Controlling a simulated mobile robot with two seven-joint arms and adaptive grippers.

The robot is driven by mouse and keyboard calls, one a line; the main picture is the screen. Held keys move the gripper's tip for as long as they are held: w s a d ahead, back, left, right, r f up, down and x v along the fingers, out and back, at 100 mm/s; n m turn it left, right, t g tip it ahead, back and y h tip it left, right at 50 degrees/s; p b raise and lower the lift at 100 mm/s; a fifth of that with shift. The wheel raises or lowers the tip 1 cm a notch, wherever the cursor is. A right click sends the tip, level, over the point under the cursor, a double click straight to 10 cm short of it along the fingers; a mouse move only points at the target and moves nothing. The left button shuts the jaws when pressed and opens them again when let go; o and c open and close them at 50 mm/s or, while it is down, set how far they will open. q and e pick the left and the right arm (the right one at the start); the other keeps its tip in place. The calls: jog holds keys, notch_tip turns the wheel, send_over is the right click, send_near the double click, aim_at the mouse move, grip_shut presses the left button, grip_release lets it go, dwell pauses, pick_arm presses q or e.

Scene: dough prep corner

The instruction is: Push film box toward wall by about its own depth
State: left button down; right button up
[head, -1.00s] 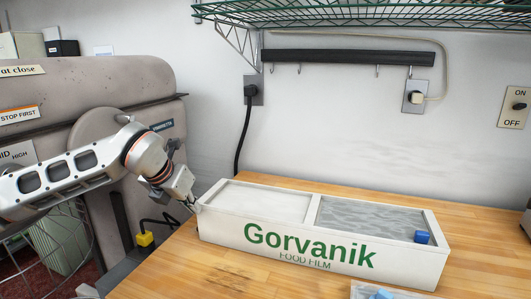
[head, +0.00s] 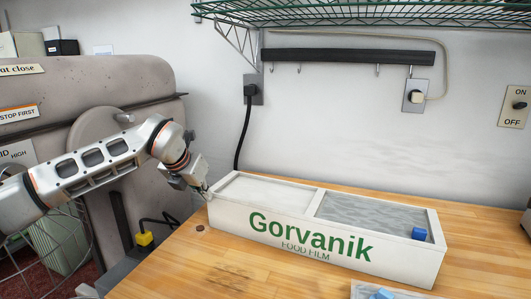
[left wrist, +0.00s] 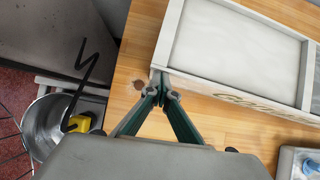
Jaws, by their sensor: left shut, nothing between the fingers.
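The film box (head: 310,243) is a long white open-topped box marked "Gorvanik FOOD FILM". It stands on the wooden worktop, its left end nearer the wall than its right end. Its left compartment holds a white surface and its right one a grey, film-like surface. My left gripper (head: 206,190) is shut and empty at the box's left end. In the left wrist view its fingertips (left wrist: 163,84) meet at the near left corner of the box (left wrist: 172,37), seemingly touching it. My right gripper is in neither view.
The wall (head: 340,140) rises behind the worktop (head: 225,262), with a strip of bare wood before it. A blue piece (head: 420,234) sits at the box's right end. A tray with a blue item (head: 381,293) lies in front. A wire shelf (head: 360,12) hangs above.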

aim_at(220, 183)
pick_arm(q)
jog(key=shift+w+d, duration=0.1)
jog(key=shift+w, duration=0.15)
jog(key=shift+w+d+b, duration=0.15)
jog(key=shift+w+d, duration=0.15)
jog(key=shift+w, duration=0.45)
jog(key=shift+w+d+b, duration=0.1)
jog(key=shift+w+d, duration=0.15)
jog(key=shift+w, duration=0.5)
jog(key=shift+w+d+b, duration=0.15)
jog(key=shift+w+d, duration=0.15)
jog(key=shift+w, duration=0.45)
jog(key=shift+w+d+f+b, duration=0.1)
jog(key=shift+w+d+b, duration=0.15)
jog(key=shift+w, duration=0.4)
jog(key=shift+w+d+b, duration=0.15)
jog(key=shift+w+b, duration=0.05)
jog(key=shift+w, duration=0.4)
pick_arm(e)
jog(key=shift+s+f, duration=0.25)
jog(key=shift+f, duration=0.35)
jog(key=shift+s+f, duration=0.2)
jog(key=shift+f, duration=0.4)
pick_arm(q)
jog(key=shift+s, duration=0.1)
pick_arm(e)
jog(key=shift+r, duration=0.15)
